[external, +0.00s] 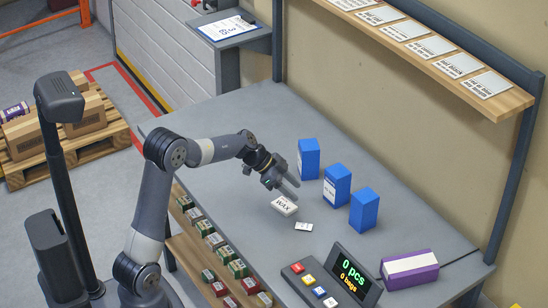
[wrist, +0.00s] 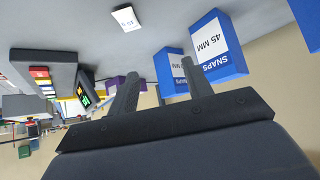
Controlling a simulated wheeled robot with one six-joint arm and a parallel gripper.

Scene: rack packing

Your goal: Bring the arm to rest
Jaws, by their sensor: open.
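My arm reaches over the grey workbench (external: 240,125) from its left side. My gripper (external: 293,188) is open and empty, held above the bench close to a white box marked WAX (external: 284,205). In the wrist view my gripper (wrist: 160,78) shows two dark fingers spread apart with nothing between them. Three blue boxes stand upright in a row to the right of the gripper: a far one (external: 308,158), a middle one (external: 337,185) and a near one (external: 364,210). In the wrist view a blue box reads SNAPS 45 MM (wrist: 216,45).
A small white card (external: 303,226) lies near the WAX box. A button panel (external: 310,285) and a display reading 0 bags (external: 355,273) stand at the front, beside a purple box (external: 409,268). Small boxes (external: 215,241) line a wooden shelf along the bench's left edge. A label shelf (external: 440,60) hangs above.

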